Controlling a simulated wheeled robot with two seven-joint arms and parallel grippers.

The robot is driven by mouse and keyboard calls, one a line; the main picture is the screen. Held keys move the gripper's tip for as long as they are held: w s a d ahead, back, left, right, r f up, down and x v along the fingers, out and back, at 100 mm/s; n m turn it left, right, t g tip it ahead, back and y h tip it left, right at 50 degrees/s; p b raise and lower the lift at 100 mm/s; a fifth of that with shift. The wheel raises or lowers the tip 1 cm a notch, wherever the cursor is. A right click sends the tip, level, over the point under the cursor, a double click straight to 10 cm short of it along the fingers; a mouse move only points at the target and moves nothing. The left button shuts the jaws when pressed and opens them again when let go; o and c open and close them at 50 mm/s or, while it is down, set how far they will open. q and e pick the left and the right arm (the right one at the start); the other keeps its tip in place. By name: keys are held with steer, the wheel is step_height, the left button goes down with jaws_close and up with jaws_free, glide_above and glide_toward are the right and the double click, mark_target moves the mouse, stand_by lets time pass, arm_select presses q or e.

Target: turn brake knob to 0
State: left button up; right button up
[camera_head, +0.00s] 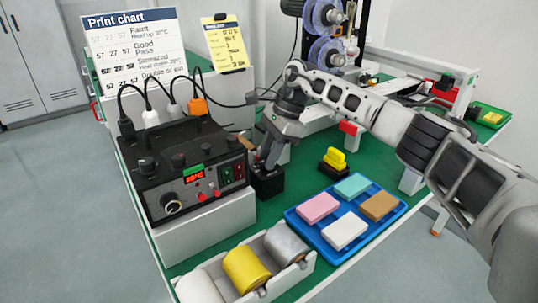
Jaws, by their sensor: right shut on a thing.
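A black control box (185,172) stands on a white block at the left of the green bench. I cannot tell which knob is the brake knob. My right gripper (266,160) points down beside the box's right end, at a black block (267,183). It is shut on what looks like a brown-handled tool (246,144); the grip itself is mostly hidden. My left gripper is not in view.
A blue tray (298,228) holds several coloured blocks. A yellow-handled stamp (335,160) stands behind it. A white rack (307,270) of rolls lies in front. A print chart (135,45) stands behind the box, with cables below it. A reel machine (325,50) is at the back.

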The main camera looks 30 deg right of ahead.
stand_by(0.3)
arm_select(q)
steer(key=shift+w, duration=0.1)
arm_select(e)
steer(key=o, duration=1)
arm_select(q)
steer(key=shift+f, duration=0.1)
arm_select(e)
steer(key=v, duration=1.6)
steer(key=shift+a+r, duration=0.1)
